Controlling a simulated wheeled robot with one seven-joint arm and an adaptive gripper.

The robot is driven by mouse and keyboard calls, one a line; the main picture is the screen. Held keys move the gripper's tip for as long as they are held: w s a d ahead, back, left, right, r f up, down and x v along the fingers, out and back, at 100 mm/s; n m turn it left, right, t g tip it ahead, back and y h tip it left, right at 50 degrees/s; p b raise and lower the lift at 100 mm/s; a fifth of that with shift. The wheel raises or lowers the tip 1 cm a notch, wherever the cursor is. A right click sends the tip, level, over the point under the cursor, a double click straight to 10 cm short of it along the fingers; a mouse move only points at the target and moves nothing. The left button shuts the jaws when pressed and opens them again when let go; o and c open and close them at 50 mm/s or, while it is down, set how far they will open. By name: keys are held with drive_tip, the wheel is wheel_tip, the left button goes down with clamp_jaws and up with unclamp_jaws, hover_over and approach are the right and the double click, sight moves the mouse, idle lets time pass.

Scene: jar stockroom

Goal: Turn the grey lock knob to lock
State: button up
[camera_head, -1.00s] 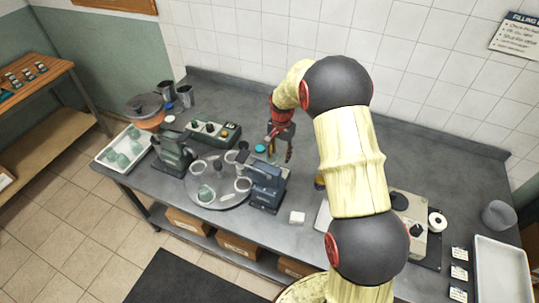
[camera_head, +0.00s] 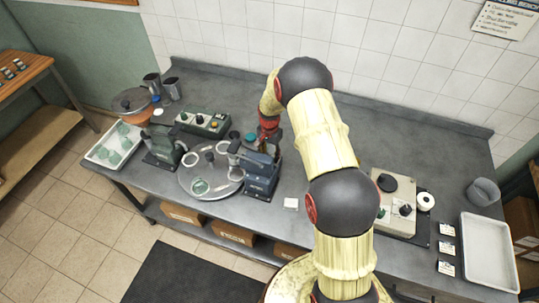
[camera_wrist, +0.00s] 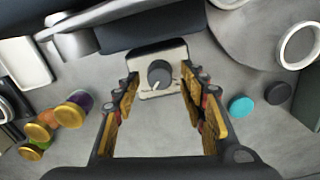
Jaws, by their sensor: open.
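The grey lock knob (camera_wrist: 159,74) is dark and round with a pale pointer line, set on a light plate (camera_wrist: 150,56) in the upper middle of the wrist view. The pointer slants to the lower left. My gripper (camera_wrist: 160,88) is open, its yellow-padded fingers on either side of the knob and apart from it. In the head view my gripper (camera_head: 268,130) is behind the blue-grey machine (camera_head: 262,172), partly hidden by it and by my arm. The knob itself is hidden in the head view.
Jars with coloured lids (camera_wrist: 72,110) stand left of the fingers; a teal lid (camera_wrist: 241,106) and a dark lid (camera_wrist: 277,93) lie to the right. A round turntable (camera_head: 208,185) stands beside the machine. A control box (camera_head: 203,123) is behind it. The front right counter is partly clear.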

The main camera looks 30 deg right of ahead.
drive_tip(key=c, duration=0.3)
drive_tip(key=c, duration=0.7)
clamp_jaws()
